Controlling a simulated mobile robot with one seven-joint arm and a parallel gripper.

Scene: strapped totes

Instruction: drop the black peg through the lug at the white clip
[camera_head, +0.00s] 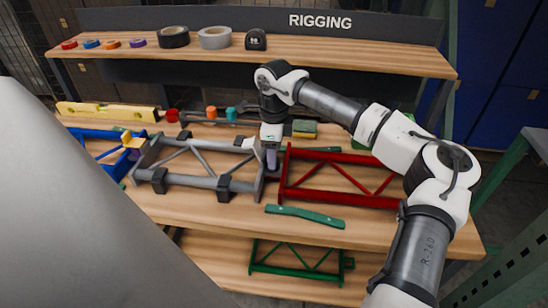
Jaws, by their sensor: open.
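My gripper (271,158) points down at the joint between the grey frame (205,182) and the red frame (340,178), close to the grey frame's right end. Its fingers are small here and open. A small white piece (249,142), which looks like the white clip, sits on the grey frame's back rail, just left of my gripper. I cannot make out the black peg; it may be hidden at or behind the fingers. The lug is too small or too covered to tell.
Beside the frames lie a blue frame (95,142), a yellow level (107,111) and a green-and-yellow sponge (304,129). A green bar (305,216) lies in front. Tape rolls stand on the upper shelf (350,53). A green frame (297,262) is on the lower shelf.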

